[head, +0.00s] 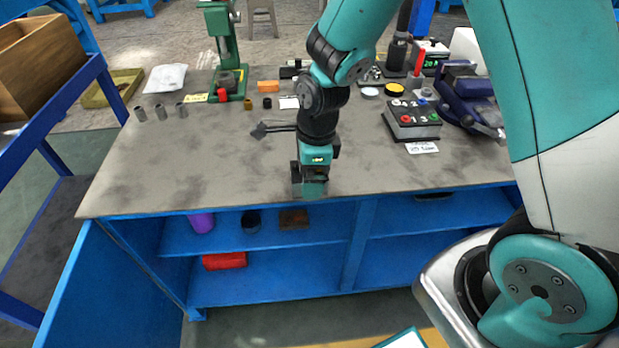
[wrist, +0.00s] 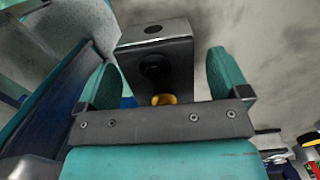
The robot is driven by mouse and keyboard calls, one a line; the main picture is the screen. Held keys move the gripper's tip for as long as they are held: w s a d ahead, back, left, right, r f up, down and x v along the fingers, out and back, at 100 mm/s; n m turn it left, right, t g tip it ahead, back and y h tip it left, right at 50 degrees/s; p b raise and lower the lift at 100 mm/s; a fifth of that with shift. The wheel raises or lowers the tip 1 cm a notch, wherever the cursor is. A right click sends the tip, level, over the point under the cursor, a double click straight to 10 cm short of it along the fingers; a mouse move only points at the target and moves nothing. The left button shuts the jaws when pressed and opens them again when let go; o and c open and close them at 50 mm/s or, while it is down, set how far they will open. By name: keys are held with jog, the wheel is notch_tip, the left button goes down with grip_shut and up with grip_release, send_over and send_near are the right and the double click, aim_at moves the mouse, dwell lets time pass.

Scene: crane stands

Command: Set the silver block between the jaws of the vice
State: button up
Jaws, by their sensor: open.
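My gripper (head: 311,188) points down over the front edge of the bench, near its middle. In the wrist view its two teal fingers stand apart, with a gap between them (wrist: 161,62). In the head view my gripper mostly hides this spot. The blue vice (head: 471,88) stands at the bench's back right, well away from my gripper; its jaw gap is not clear.
A grey control box (head: 412,118) with coloured buttons stands between my gripper and the vice. A dark tool (head: 272,129) lies behind my gripper. A green press (head: 224,50) and several small grey cylinders (head: 161,112) stand at the left. The front left of the bench (head: 190,170) is clear.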

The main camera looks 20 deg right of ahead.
jog(key=c, duration=1.5)
